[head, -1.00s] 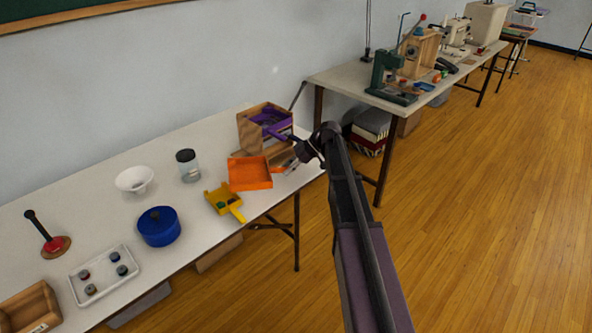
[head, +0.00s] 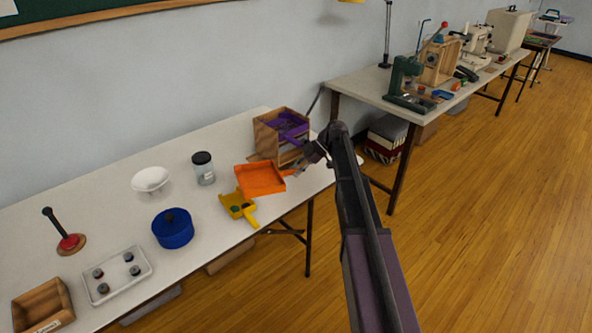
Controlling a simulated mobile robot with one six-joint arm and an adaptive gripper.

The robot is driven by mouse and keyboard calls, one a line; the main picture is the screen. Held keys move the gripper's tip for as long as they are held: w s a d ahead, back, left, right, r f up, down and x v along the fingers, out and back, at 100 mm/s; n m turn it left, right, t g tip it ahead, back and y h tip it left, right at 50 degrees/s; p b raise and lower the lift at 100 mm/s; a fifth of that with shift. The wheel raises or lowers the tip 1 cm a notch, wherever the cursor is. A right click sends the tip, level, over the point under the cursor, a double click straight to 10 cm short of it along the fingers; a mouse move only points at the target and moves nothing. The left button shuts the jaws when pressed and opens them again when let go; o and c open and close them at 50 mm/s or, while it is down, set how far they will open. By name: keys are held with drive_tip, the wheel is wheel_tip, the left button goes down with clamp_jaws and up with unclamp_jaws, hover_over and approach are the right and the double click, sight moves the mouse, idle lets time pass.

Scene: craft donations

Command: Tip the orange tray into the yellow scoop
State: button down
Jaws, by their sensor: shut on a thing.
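The orange tray (head: 261,189) is a shallow open tray just behind the yellow scoop, near the right part of the white table. It looks empty and close to level. Whether the tray touches the scoop I cannot tell.
A wooden box (head: 266,143) with a purple scoop (head: 288,129) stands behind the tray. A lidded jar (head: 204,170), white bowl (head: 150,179), blue pot (head: 173,232) and white tray (head: 118,290) with several small spools are to the left. The table's front edge is close to the scoop.

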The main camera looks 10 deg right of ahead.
drive_tip(key=shift+s+a+r+t+h+p, duration=0.1)
drive_tip(key=shift+a+r+h+p, duration=0.1)
drive_tip(key=shift+r+h+p, duration=0.75)
drive_tip(key=shift+w+a+r+t+h+p, duration=0.1)
drive_tip(key=shift+a+r+h+p, duration=0.15)
drive_tip(key=shift+p, duration=1.35)
drive_tip(key=shift+s+a+r+t+h+p, duration=0.1)
drive_tip(key=shift+a+r+h+p, duration=0.1)
drive_tip(key=shift+r+h+p, duration=0.75)
drive_tip(key=shift+s+f+y, duration=0.1)
drive_tip(key=shift+f+y, duration=0.15)
drive_tip(key=shift+f, duration=0.2)
